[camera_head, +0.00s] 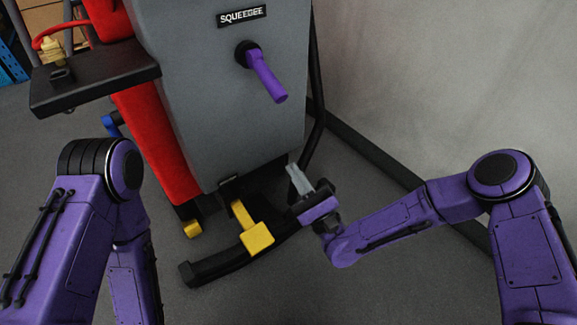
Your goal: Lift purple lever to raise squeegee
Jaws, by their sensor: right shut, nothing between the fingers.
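The purple lever (266,76) sticks out from a black pivot on the grey rear panel (215,110), under a "SQUEEGEE" label (242,16). It slants down and to the right. The black curved squeegee bar (212,268) is low behind the machine, close to the floor, with a yellow pedal-like part (256,237) over it. My right gripper (296,178) is shut and empty. It is well below the lever and apart from it, in front of the machine's lower right corner, and hides part of the squeegee's right end. My left gripper is out of view.
A black shelf (95,78) juts out at the left of the machine's red body (160,150). A black tube (317,90) runs down the panel's right side. A grey wall with a dark base strip (365,150) stands at right. The floor in front is clear.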

